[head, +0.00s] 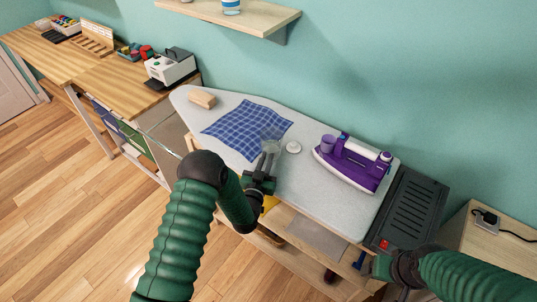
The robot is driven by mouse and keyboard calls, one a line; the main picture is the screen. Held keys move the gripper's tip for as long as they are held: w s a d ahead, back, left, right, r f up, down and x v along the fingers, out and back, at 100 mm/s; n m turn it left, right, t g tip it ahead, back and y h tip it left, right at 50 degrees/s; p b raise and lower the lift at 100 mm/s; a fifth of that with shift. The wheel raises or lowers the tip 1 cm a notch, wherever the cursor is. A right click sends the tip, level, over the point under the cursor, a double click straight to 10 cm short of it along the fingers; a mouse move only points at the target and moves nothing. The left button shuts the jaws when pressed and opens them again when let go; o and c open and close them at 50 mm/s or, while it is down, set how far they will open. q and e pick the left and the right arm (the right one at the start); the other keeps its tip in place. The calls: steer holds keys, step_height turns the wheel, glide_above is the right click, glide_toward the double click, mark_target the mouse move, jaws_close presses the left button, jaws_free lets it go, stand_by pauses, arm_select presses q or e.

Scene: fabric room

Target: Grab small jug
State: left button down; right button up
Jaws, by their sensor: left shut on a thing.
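A small clear jug (272,139) is at the front of the ironing board (229,99), by the corner of a blue checked cloth (247,127). It is see-through, so its outline is faint. My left gripper (268,153) reaches over the board's front edge and is shut on the jug. The fingers cover the jug's near side. I cannot tell whether the jug touches the board. My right gripper (373,267) is low at the right, by the board's end, and its fingers are too unclear to read.
A white round cap (293,147) lies just right of the jug. A purple iron (354,164) stands further right, beside a dark iron rest (409,208). A wooden block (202,99) lies at the board's left end. A shelf (235,15) hangs above.

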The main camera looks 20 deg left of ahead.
mark_target(266, 154)
arm_select(q)
steer(key=shift+r, duration=0.15)
steer(key=shift+r, duration=1.6)
steer(key=s+a+r+b, duration=0.1)
steer(key=s+a+b, duration=0.1)
steer(key=s, duration=1.3)
steer(key=shift+s+a+r, duration=0.25)
steer(key=shift+s+a, duration=0.05)
steer(key=shift+s, duration=0.1)
